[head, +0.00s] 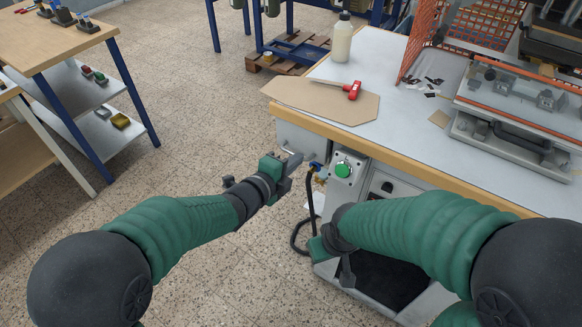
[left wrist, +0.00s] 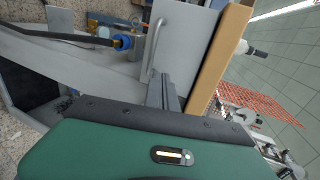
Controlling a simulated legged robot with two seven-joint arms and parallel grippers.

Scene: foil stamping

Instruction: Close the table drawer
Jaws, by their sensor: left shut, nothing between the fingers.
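The table drawer (head: 308,143) is a light grey box or panel just under the wooden edge of the worktable, at the table's left end. In the left wrist view its grey face (left wrist: 190,42) stands beside the wooden table edge, with a metal bar handle (left wrist: 153,52) on it. I cannot tell how far out the drawer stands. My left gripper (head: 294,161) is shut and empty, close in front of the drawer; its fingers (left wrist: 170,92) also show in the left wrist view.
A green button (head: 343,170) sits on the grey control box right of the drawer, with a blue connector (head: 315,167) and black cable beside it. On the worktable (head: 400,85) are a bottle (head: 342,38), brown board (head: 300,98), red-handled tool (head: 351,90) and stamping machine (head: 520,95).

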